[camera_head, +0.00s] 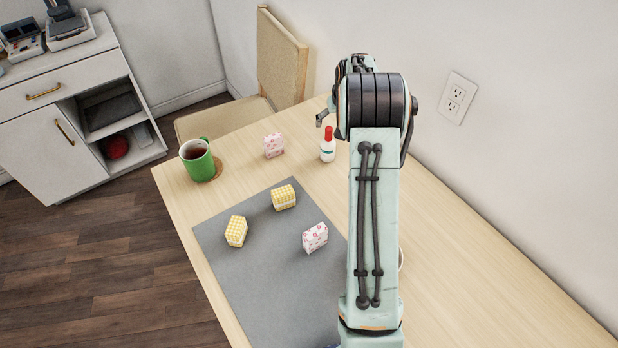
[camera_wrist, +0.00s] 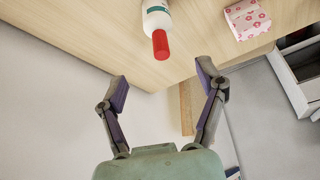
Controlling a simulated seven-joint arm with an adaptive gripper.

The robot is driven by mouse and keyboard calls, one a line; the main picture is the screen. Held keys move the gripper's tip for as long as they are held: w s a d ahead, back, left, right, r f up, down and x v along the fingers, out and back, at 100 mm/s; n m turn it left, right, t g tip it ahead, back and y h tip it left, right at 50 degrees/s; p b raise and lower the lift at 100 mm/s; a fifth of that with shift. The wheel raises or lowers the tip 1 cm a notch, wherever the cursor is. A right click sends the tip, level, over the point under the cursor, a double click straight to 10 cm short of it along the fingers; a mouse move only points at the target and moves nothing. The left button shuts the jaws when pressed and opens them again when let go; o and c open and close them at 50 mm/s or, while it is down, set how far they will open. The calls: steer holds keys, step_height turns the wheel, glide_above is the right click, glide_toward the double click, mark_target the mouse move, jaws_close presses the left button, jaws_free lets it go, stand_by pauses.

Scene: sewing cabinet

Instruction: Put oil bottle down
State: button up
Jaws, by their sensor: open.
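The oil bottle (camera_head: 327,150) is small and white with a red cap. It stands upright on the wooden table (camera_head: 450,235), near the far edge by the wall. In the wrist view the bottle (camera_wrist: 157,22) is at the top middle, its red cap pointing toward my gripper (camera_wrist: 160,88). My gripper is open and empty, with its two fingers spread wide. The bottle is beyond the fingertips and apart from them. In the head view only one fingertip of my gripper (camera_head: 322,118) shows, above and left of the bottle; my arm hides the rest.
A pink-patterned block (camera_head: 273,145) stands left of the bottle. A green mug (camera_head: 197,160) sits on a coaster at the table's left corner. A grey mat (camera_head: 270,270) holds two yellow blocks (camera_head: 284,197) and another pink one (camera_head: 315,237). A chair (camera_head: 280,60) and wall are behind.

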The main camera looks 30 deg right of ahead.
steer(key=s+a+r+n+g+y, duration=0.1)
steer(key=s+a+r, duration=0.25)
steer(key=a, duration=0.35)
steer(key=s+a+r+n, duration=0.1)
steer(key=s+a+r, duration=0.25)
steer(key=a, duration=0.35)
steer(key=s+a+r+n+g+y, duration=0.1)
steer(key=s+a+r, duration=0.25)
steer(key=a, duration=0.35)
steer(key=s+a+n+g, duration=0.1)
steer(key=s+a, duration=0.2)
steer(key=s, duration=0.4)
steer(key=s+a+f+n, duration=0.1)
steer(key=s+a, duration=0.3)
steer(key=s, duration=0.3)
steer(key=s+a+g, duration=0.1)
steer(key=s+a, duration=0.3)
steer(key=s, duration=0.4)
steer(key=shift+a+f+n+g+y, duration=0.15)
steer(key=shift+a+n+g+y, duration=0.15)
steer(key=shift+n, duration=0.1)
